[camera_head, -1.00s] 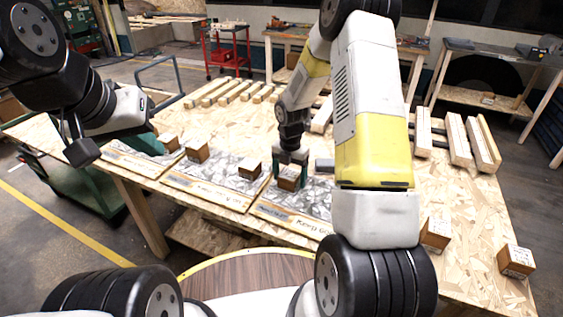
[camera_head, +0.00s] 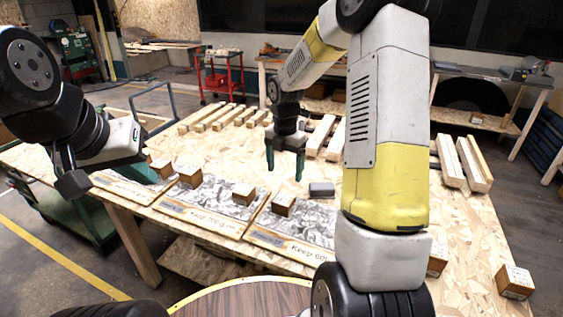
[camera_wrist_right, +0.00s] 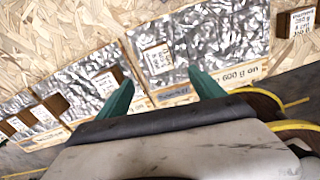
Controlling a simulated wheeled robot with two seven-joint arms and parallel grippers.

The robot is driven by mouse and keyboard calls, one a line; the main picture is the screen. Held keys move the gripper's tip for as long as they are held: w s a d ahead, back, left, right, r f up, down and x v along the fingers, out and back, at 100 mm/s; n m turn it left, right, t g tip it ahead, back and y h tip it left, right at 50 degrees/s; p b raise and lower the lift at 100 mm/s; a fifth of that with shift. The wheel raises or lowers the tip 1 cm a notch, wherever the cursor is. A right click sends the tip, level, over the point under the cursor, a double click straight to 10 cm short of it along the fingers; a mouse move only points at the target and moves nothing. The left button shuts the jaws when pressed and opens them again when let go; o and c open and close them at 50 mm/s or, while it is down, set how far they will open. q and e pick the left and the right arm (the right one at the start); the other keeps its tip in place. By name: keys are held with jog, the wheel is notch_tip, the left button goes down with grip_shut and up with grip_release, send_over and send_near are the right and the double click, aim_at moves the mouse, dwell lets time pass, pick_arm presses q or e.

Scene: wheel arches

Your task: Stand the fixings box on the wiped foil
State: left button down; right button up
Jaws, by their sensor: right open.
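My right gripper (camera_head: 285,175) is open and empty, raised above the table. Its two green fingers also show in the right wrist view (camera_wrist_right: 162,78). Below it, a small brown box (camera_head: 283,204) with a white label stands on the crinkled foil (camera_head: 312,222) at the right of the row, near its back left edge. This box also shows in the wrist view (camera_wrist_right: 155,58), apart from the fingers. Its label is too small to read, so I cannot tell which box holds fixings. My left gripper (camera_head: 108,178) hangs at the left; its opening is unclear.
A box (camera_head: 243,194) stands on the middle foil (camera_head: 215,200), and others (camera_head: 190,176) are by the left foil. A grey block (camera_head: 321,189) lies behind the right foil. Boxes (camera_head: 514,281) sit at the right. Wooden battens (camera_head: 465,160) lie further back.

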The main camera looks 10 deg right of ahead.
jog(key=s+r+m+t, duration=0.3)
jog(key=s+r+m, duration=0.9)
jog(key=r+m, duration=0.25)
jog(key=s+r+m+t+y, duration=0.1)
jog(key=s+r+m, duration=0.1)
jog(key=s+m, duration=0.4)
jog(key=s+a+r+m+t+y, duration=0.1)
jog(key=s+r+m+t, duration=0.1)
jog(key=s+m, duration=0.4)
jog(key=shift+a+r, duration=0.25)
jog(key=shift+r, duration=0.15)
jog(key=shift+s, duration=0.1)
